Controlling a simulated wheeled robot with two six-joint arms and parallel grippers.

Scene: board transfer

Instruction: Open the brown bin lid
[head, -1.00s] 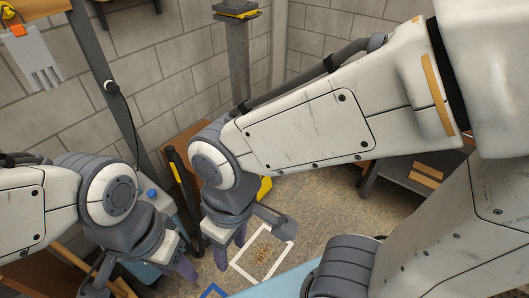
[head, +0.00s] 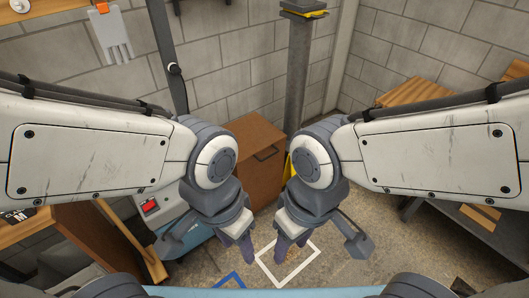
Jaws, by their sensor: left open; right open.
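The brown bin (head: 260,180) stands on the floor against the block wall, just beyond and between my two arms. Its flat brown top (head: 238,133) appears closed, and a dark handle (head: 266,154) shows on its front. My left gripper (head: 242,250) points down in front of the bin, open and apart from it. My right gripper (head: 290,246) also points down, open, to the right of the left one and in front of the bin. Both grippers look empty. My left arm and wrist hide the bin's left and lower parts.
A white square outline (head: 287,266) is marked on the floor below the grippers, with a blue marking (head: 230,281) beside it. A grey post (head: 297,75) rises behind the bin. A dark table with boards (head: 418,92) stands right. A wooden bench (head: 95,235) stands left.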

